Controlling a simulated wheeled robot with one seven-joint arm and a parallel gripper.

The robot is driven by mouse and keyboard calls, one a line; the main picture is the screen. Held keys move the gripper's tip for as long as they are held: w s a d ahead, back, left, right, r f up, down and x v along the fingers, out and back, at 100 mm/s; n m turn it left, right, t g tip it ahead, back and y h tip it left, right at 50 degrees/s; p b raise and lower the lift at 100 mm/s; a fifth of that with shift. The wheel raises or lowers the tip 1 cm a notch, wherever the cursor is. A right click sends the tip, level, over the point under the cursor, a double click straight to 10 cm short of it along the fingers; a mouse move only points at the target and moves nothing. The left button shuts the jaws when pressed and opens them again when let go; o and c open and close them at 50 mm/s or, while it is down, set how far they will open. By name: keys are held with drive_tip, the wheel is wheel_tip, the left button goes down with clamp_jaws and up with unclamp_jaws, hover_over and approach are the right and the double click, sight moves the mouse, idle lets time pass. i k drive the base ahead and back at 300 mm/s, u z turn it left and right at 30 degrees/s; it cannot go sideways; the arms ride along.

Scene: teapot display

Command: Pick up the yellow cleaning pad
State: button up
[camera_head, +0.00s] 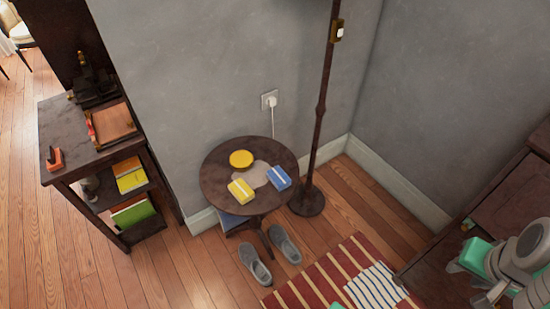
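A yellow rectangular pad with a pale band (241,190) lies on the front left part of a small round dark table (215,180). A similar blue pad (279,177) lies to its right, apart from it. A round yellow thing (241,158) sits behind them. A flat pale patch (257,174) lies between the three. My gripper (480,275) is at the bottom right corner, far from the round table. Grey arm parts and teal pieces crowd there, and its fingers are not clear enough to tell open from shut.
A dark lamp pole (319,130) stands right of the table. Grey shoes (268,258) are on the floor in front, beside a striped rug (325,270). A dark shelf (75,165) stands left. Dark furniture (510,205) is at right. Walls close off the back.

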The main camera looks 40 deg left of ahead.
sight(239, 190)
drive_tip(key=i, duration=0.8)
drive_tip(key=u, duration=1.6)
drive_tip(key=i, duration=0.35)
drive_tip(key=u, duration=2.9)
drive_tip(key=i, duration=0.5)
drive_tip(key=u, duration=0.05)
